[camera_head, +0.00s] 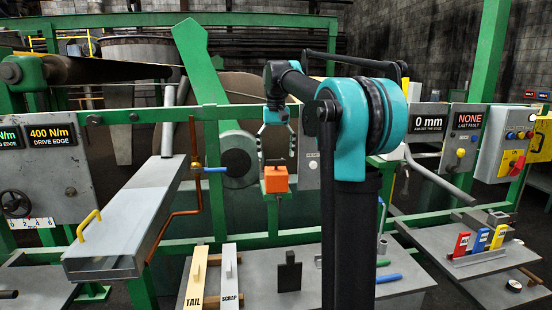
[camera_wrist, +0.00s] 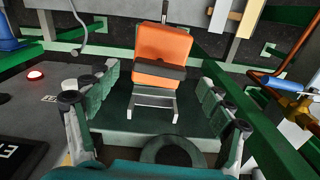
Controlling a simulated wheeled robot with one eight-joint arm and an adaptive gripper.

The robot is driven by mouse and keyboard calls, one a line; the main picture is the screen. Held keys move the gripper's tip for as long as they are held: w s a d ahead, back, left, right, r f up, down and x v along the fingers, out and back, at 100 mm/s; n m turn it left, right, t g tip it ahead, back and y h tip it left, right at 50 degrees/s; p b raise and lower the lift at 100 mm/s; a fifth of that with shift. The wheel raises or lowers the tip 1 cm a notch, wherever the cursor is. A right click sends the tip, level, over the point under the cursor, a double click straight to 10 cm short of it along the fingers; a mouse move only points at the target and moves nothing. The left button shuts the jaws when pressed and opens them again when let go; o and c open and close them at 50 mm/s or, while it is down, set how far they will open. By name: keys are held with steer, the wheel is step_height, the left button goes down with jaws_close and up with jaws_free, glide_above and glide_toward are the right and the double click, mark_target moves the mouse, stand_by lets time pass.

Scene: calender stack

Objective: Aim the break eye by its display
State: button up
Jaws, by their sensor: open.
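An orange box-shaped unit (camera_head: 276,180), which I take to be the break eye, sits on a green post among the green framework. It has a dark band or bar across it, and in the wrist view the orange unit (camera_wrist: 165,45) lies between and beyond my fingers, above a pale metal bracket (camera_wrist: 154,103). My gripper (camera_head: 277,152) is open and points down just above it; its fingers also show on both sides in the wrist view (camera_wrist: 160,76). I cannot tell whether they touch it. A display (camera_head: 429,122) at right reads "0 mm, AIM OFF THE EDGE".
A "NONE, LAST FAULT" display (camera_head: 469,120) stands right of it. A blue-tipped handle on copper pipe (camera_head: 196,168) is left of the orange unit. The grey bench (camera_head: 300,255) below holds TAIL (camera_head: 194,280) and SCRAP (camera_head: 230,275) strips. My arm hides part of the middle.

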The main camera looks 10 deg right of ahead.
steer(key=shift+f, duration=1.1)
steer(key=c, duration=1.2)
steer(key=shift+o, duration=0.2)
steer(key=shift+n, duration=1)
steer(key=o, duration=1.2)
steer(key=shift+c, duration=0.2)
step_height(320, 180, up, 12)
